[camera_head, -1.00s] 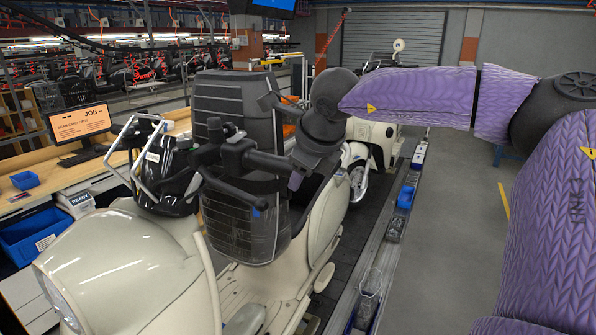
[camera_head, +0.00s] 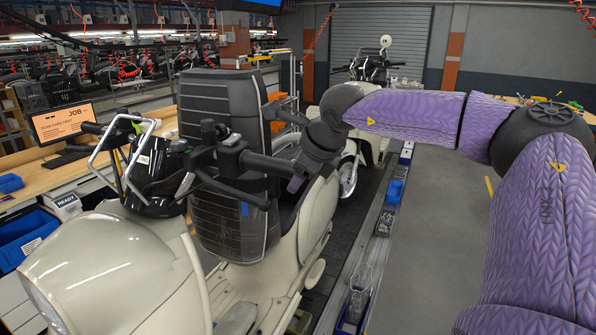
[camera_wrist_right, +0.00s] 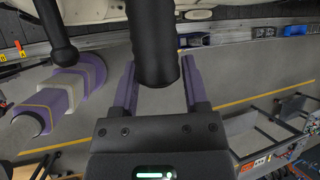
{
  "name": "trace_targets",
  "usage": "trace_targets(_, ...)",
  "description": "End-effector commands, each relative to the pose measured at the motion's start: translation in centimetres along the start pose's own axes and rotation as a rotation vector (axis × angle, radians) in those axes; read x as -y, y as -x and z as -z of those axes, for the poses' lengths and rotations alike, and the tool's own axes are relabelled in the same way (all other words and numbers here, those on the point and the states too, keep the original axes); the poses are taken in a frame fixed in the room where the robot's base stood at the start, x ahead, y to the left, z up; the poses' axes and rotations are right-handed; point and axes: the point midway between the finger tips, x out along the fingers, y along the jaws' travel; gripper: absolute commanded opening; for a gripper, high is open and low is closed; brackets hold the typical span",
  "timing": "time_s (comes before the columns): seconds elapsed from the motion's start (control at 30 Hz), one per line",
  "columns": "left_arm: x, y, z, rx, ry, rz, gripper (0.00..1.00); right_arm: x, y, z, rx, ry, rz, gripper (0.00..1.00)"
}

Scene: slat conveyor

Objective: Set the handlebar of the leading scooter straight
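The leading scooter is cream and stands in the foreground of the head view, its front cowl (camera_head: 100,265) at the lower left. Its black handlebar (camera_head: 205,157) runs across the picture, with a lever below its right-hand grip (camera_head: 262,163). I cannot tell its exact angle to the body. My right gripper (camera_head: 298,178) is at the outer end of that grip. My left gripper is not in view.
Another cream scooter (camera_head: 370,135) stands behind on the line. A rail with blue parts (camera_head: 394,191) runs along the conveyor's right side. Grey floor (camera_head: 430,240) is free to the right. A workbench with a job screen (camera_head: 62,120) stands at the left.

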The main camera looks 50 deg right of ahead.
Motion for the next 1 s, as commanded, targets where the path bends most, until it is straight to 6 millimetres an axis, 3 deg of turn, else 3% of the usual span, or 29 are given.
trace_targets(0.03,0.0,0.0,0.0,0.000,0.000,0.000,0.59,0.0,0.0,0.0,0.001,0.000,0.001,0.70)
trace_targets(0.13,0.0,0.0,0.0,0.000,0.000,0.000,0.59,0.0,0.1,-0.1,0.003,0.000,0.002,0.88)
trace_targets(0.47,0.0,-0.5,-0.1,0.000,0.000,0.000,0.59,0.0,1.0,-0.2,0.010,0.000,0.005,0.88)
trace_targets(0.8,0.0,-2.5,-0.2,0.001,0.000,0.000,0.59,0.0,8.2,0.0,0.007,0.000,0.007,0.88)
trace_targets(1.0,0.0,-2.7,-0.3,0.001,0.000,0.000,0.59,-0.1,10.0,-0.1,0.005,0.000,0.003,0.88)
